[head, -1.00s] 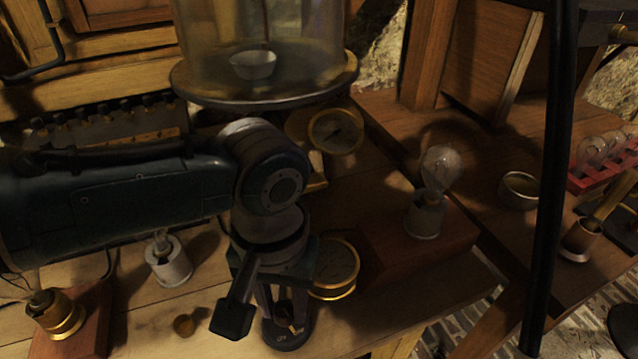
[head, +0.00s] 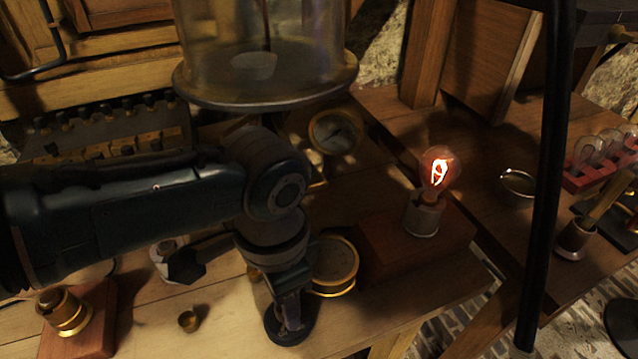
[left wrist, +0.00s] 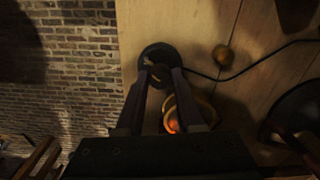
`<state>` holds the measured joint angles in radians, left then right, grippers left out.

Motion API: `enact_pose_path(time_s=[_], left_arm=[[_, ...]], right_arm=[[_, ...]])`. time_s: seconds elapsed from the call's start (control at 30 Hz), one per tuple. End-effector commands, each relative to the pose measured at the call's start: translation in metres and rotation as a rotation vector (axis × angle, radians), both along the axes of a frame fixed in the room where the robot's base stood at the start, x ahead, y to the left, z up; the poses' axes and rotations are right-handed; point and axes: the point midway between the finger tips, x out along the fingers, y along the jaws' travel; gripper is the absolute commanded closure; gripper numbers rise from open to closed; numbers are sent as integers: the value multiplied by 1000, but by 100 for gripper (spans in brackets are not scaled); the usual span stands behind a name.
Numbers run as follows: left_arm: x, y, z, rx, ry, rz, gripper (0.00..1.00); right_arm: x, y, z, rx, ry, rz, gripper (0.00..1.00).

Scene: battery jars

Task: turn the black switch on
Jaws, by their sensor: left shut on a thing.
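The black switch (head: 288,332) has a round black base at the front edge of the table. My left gripper (head: 291,308) points down over it, with its fingers shut on the switch's small lever. In the left wrist view the switch (left wrist: 158,52) sits at the ends of the left gripper's fingers (left wrist: 160,74), with a brassy part showing between them. The fingers hide much of the lever. A glass bulb (head: 439,170) on a reddish wooden block glows orange. My right gripper is not in view.
A brass-rimmed round gauge (head: 333,264) stands close to the right of my left gripper. A small brass knob (head: 189,321) is on the table to the left. A glass bell jar (head: 265,50) stands behind my arm. A black pole (head: 551,170) crosses the right side.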

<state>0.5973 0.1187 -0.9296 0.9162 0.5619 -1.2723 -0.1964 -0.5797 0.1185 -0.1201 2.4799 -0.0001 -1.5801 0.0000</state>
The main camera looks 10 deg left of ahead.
Motion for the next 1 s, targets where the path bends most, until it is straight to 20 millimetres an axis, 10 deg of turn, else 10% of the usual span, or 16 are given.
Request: enact_pose_path(time_s=[0.9, 0.93, 1.0], left_arm=[[1, -2, 1, -4, -3, -173, 100], [1, -2, 1, -4, -3, -173, 61], [1, -2, 1, -4, -2, -173, 53]], right_arm=[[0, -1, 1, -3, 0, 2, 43], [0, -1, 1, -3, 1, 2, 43], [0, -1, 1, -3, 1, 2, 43]])
